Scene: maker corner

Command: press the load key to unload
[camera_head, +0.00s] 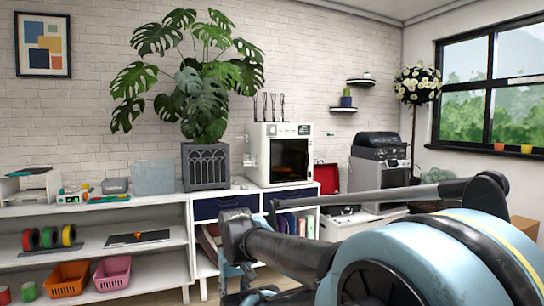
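A white boxy machine that looks like a 3D printer (255,160) stands on the white cabinet, with a dark front window glowing orange inside. A small dark panel (304,130) sits at its upper right front. No load key can be made out at this size. My arm fills the lower right foreground, and its dark link reaches left to a joint in front of the cabinet. Light blue and black parts below that joint may be my gripper (238,278); its fingers cannot be made out. These parts are well below the machine and apart from it in the picture.
A large potted plant (205,85) stands left of the machine. A red case (327,178) and a grey and black machine (380,160) are to its right. The left shelf (150,200) holds spools, an orange basket (66,279) and a pink basket (112,273).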

